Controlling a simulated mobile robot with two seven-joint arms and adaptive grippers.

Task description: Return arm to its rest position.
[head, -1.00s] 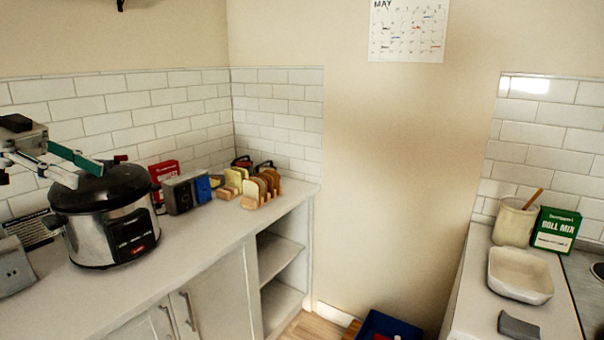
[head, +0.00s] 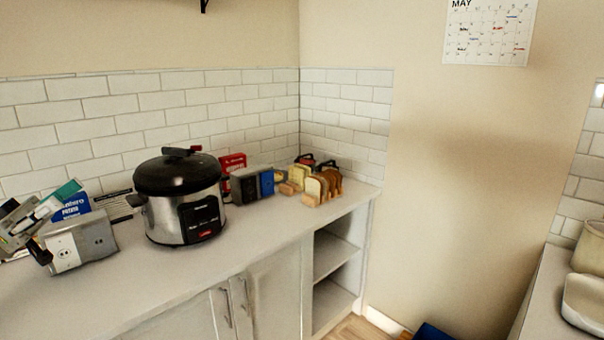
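My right gripper and arm are not in view.
A black and steel cooker (head: 182,198) stands on the left counter (head: 190,275). Behind it to the right are a red box (head: 233,161), a toaster (head: 244,187) and a bread rack (head: 323,187). The counter front is clear. A white dish (head: 585,300) stands on the right counter.

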